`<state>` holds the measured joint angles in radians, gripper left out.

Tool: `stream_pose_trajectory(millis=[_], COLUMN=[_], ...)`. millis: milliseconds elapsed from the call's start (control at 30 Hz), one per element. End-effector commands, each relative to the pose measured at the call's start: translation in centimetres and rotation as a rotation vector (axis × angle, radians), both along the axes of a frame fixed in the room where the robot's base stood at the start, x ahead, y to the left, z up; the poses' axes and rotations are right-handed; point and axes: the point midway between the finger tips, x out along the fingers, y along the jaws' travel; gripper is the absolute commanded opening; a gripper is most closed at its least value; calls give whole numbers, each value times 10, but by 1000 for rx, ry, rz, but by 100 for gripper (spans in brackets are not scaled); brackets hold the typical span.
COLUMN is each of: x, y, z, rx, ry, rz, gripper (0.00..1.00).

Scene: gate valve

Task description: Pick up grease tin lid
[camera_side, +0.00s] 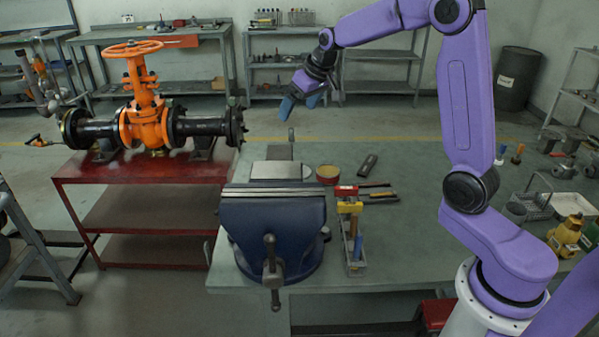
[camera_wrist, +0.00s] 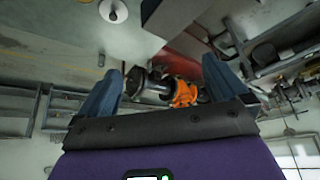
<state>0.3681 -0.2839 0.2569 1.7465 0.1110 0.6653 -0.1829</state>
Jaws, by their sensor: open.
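A round tin (camera_side: 327,175) with a yellowish top and reddish side stands on the bench behind the blue vise. A pale flat disc (camera_side: 306,171), probably the grease tin lid, lies just left of it, partly hidden by the vise. In the wrist view a pale disc with a small knob-like middle (camera_wrist: 113,11) shows at the top edge; I cannot tell if it is the same disc. My gripper (camera_side: 298,105) is open and empty, with blue fingers, well above the bench. Its spread fingers also show in the wrist view (camera_wrist: 163,66).
The blue vise (camera_side: 272,226) stands at the bench's front left. A small rack of tools (camera_side: 352,238) is beside it. A short upright post (camera_side: 291,135) rises behind the vise. The orange valve (camera_side: 146,122) sits on a red table at left. The bench middle is fairly clear.

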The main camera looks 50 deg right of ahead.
Motion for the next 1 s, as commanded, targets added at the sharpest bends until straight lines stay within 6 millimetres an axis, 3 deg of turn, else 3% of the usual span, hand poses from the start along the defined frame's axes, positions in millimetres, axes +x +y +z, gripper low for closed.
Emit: stream_pose_trajectory(millis=[33, 200, 533, 1000], x=[8, 22, 34, 32], y=[-15, -54, -113, -110], z=[-2, -5, -10, -124], rx=[-2, -9, -25, -23], ry=[-12, -44, -90, -83], rz=[-35, -117, -235, -230], gripper=[100, 100, 100, 100])
